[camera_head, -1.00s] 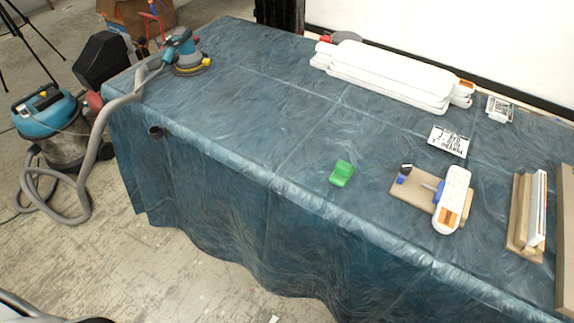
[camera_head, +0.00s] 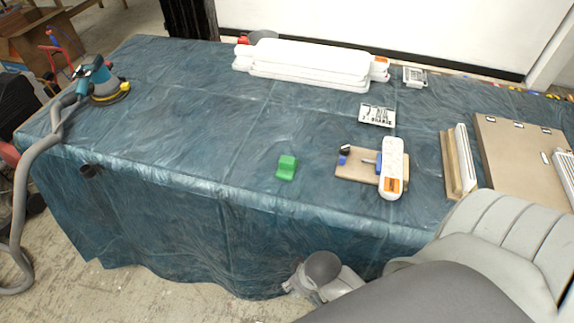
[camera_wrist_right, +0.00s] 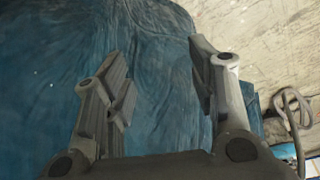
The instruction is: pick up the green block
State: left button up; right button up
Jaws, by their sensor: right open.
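The green block (camera_head: 286,167) lies on the blue covered table (camera_head: 190,140), near its front edge at the middle of the head view. My right gripper (camera_head: 303,285) shows at the bottom of the head view, below and in front of the table edge, well apart from the block. The green block is not visible in the right wrist view. My left gripper is not in view.
A wooden board with a white and orange tool (camera_head: 392,168) lies right of the block. White stacked panels (camera_head: 310,63) lie at the back. A sander (camera_head: 104,84) with a hose stands at the left. The table left of the block is clear.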

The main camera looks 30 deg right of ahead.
notch_tip(320, 180, up, 11)
jog(key=w+d+r+n+t+h, duration=0.1)
jog(key=w+r+n+t, duration=0.5)
jog(key=w+r+t, duration=1.2)
jog(key=w+a+r+n+y, duration=0.4)
jog(key=r+n+y, duration=0.1)
jog(key=r+n, duration=0.15)
jog(key=w+a+r+n+y, duration=0.4)
jog(key=r+n, duration=0.1)
jog(key=r, duration=0.2)
jog(key=s+a+r+n+g+y, duration=0.1)
jog(key=a+r+n+g+y, duration=0.1)
jog(key=a+n+g+y, duration=0.7)
jog(key=n+g+h+p, duration=0.1)
jog(key=n+g+h, duration=1.1)
jog(key=n+h, duration=0.45)
send_over(288, 159)
jog(key=shift+m+h, duration=0.35)
jog(key=shift+m, duration=0.15)
jog(key=f, duration=2.1)
jog(key=shift+w, duration=0.2)
jog(key=f, duration=0.2)
jog(key=f+p, duration=0.1)
jog(key=f, duration=0.2)
jog(key=shift+s+f+p, duration=0.2)
jog(key=shift+f+p, duration=0.1)
jog(key=shift+f, duration=0.3)
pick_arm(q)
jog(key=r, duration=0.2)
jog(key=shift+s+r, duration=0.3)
